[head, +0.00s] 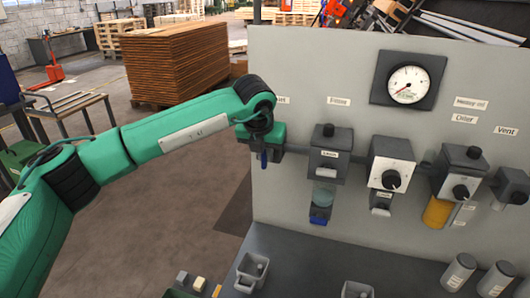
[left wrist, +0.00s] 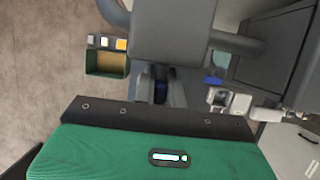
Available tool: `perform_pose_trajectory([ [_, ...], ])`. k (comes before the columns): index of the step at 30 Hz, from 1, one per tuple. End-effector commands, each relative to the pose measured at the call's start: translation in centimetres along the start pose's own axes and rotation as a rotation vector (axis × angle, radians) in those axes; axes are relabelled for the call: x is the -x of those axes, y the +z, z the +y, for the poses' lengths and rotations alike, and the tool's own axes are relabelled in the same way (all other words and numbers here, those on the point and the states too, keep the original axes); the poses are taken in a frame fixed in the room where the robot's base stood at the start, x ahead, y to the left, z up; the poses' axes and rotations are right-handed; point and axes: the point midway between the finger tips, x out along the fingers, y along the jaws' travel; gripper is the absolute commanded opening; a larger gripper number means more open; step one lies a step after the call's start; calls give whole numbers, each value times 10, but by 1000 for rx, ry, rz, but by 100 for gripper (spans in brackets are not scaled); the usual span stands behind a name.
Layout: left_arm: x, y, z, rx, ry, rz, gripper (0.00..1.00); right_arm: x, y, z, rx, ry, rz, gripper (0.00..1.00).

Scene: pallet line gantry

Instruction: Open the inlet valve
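The inlet valve is at the left end of the grey panel's pipe row, mostly hidden behind my left gripper in the head view. The label above the valve is partly covered by my arm. My right gripper is not in view.
A filter unit with a blue-bottomed bowl (head: 320,205), a regulator with a black knob (head: 391,179) and a pressure gauge (head: 407,84) are to the right on the panel. Grey bins (head: 252,272) stand below. Stacked boards (head: 172,62) are behind my arm.

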Motion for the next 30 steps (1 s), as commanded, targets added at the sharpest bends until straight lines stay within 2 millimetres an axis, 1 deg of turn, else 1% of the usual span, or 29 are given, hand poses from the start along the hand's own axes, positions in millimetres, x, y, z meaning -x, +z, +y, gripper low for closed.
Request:
perform_pose_trajectory([
  [5, 0, 0, 0, -3, 7, -1, 0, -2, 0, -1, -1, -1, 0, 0],
  [8, -1, -1, -1, -12, 28, -1, 0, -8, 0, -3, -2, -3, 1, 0],
  [14, -4, -2, -2, -51, 120, -3, 0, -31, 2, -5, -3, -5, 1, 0],
  [18, -5, -2, -4, -90, 215, -4, 0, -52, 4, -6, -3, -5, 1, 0],
  [24, -5, -2, -6, -147, 354, -4, 0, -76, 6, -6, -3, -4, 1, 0],
  [29, -4, -2, -7, -186, 449, -4, 0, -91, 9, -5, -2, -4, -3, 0],
  [30, -4, -2, -7, -194, 469, -3, 0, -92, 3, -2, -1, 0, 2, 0],
])
